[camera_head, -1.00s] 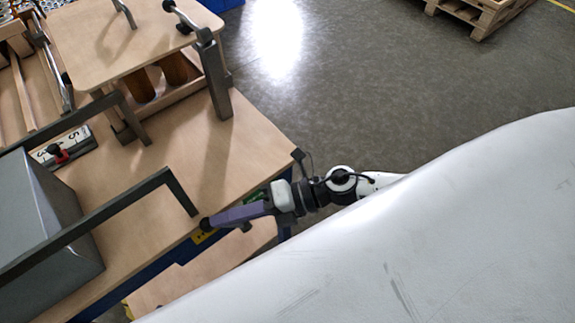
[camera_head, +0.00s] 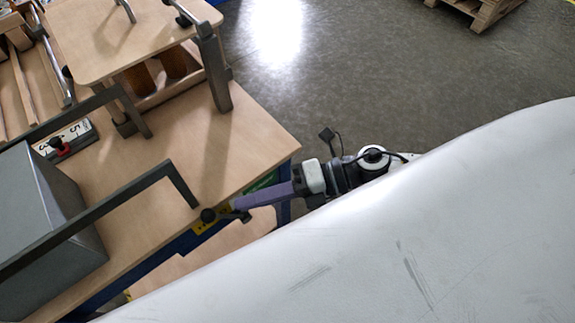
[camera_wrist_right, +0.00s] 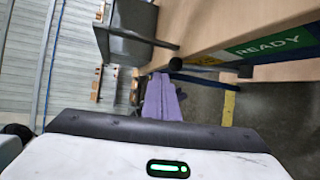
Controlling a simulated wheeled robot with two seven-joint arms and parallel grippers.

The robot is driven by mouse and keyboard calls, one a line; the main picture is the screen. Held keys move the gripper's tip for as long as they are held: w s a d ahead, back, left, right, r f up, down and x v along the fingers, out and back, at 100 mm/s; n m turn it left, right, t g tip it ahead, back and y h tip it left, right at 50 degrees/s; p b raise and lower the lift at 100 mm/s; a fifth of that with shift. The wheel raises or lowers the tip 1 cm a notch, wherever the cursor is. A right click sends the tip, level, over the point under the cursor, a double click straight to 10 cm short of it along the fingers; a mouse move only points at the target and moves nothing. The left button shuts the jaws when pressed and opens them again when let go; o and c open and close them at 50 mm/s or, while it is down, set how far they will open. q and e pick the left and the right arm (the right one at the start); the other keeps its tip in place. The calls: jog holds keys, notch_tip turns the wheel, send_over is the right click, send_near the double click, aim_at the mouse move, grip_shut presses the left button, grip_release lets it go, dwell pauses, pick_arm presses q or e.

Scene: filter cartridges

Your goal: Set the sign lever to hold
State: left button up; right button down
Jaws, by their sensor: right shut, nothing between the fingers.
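The sign lever is a dark bar with a round black knob (camera_head: 208,215) at the table's front edge. In the right wrist view its knob (camera_wrist_right: 175,64) is at the left end, and the bar runs right below the sign. A green panel (camera_wrist_right: 268,46) reads READY. A yellow panel (camera_head: 207,222) lies at the knob's end of the sign, its text unreadable. My right gripper (camera_head: 236,203) has purple fingers, shut and empty, with tips close to the knob; I cannot tell if they touch. The fingers (camera_wrist_right: 160,98) also show in the wrist view. My left gripper is out of view.
A grey bin (camera_head: 50,235) with a dark handle frame stands on the wooden table (camera_head: 225,160) at left. A raised wooden stand (camera_head: 125,40) is behind it. A number plate (camera_head: 65,140) with a red knob lies between. Open floor is to the right.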

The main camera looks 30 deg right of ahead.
jog(key=s+d+r, duration=0.2)
jog(key=d+r, duration=0.2)
jog(key=d, duration=0.1)
jog(key=shift+d, duration=0.35)
